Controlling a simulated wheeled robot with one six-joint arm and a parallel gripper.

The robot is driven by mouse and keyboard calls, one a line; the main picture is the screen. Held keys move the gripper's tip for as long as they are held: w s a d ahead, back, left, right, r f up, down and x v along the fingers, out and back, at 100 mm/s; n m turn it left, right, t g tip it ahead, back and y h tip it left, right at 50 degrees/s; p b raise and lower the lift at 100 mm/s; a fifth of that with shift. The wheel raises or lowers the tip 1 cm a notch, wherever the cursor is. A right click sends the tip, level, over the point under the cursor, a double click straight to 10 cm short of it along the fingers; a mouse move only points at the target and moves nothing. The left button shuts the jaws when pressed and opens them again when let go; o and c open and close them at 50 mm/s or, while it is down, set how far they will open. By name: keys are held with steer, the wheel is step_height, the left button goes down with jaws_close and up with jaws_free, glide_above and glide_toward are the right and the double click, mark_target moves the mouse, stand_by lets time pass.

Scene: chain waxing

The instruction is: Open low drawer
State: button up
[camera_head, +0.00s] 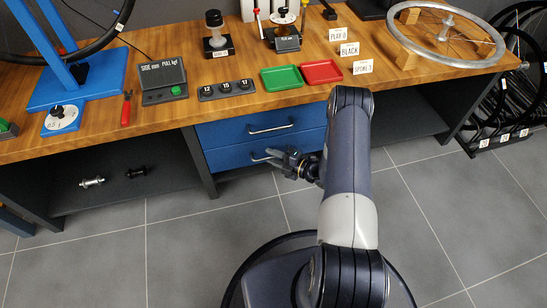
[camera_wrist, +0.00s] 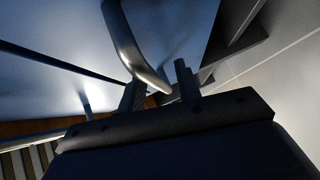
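The upper blue drawer (camera_head: 230,129) and the low blue drawer (camera_head: 228,157) sit under the wooden bench, and both look closed in the head view. The low drawer's metal handle (camera_head: 259,158) is partly hidden by my gripper (camera_head: 277,158), which is at the front of that drawer. In the wrist view, a curved metal handle (camera_wrist: 132,42) runs down to the fingers of my gripper (camera_wrist: 158,88). The fingers stand apart with the lower end of the handle between them. I see no clear contact on both sides.
The upper drawer's handle (camera_head: 270,129) is just above my gripper. The wooden bench (camera_head: 215,113) overhangs the drawers, with green (camera_head: 281,78) and red (camera_head: 321,72) trays on it. A dark shelf (camera_head: 150,190) is at left. The grey tiled floor (camera_head: 240,225) before the drawers is clear.

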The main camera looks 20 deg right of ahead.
jaws_close()
stand_by(0.6)
